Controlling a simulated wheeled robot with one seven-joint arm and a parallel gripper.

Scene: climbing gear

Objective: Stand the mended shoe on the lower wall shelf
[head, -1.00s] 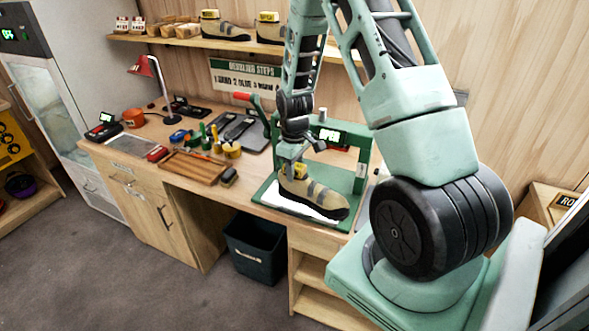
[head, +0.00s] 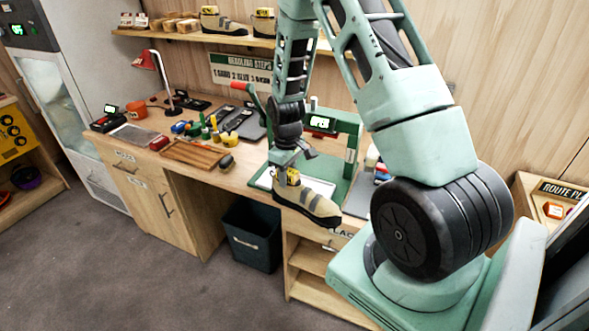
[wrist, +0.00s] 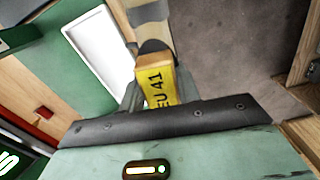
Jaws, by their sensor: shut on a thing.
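The mended shoe (head: 308,203), tan with dark bands and a dark sole, hangs from my gripper (head: 287,172) in front of the green press. My gripper is shut on the shoe at its heel end, by the yellow tag. In the wrist view the tag (wrist: 157,86) reads "EU 41" and sits between the fingers, with the shoe (wrist: 151,25) reaching away beyond it. The wall shelf (head: 190,36) at the top carries similar shoes (head: 222,22). I cannot tell whether it is the lower shelf, as no other shelf shows.
The green press (head: 349,160) stands open on the workbench, its white plate (wrist: 97,55) bare. Tools and a wooden tray (head: 193,153) lie to its left. A dark bin (head: 251,237) stands below the bench. The floor in front is clear.

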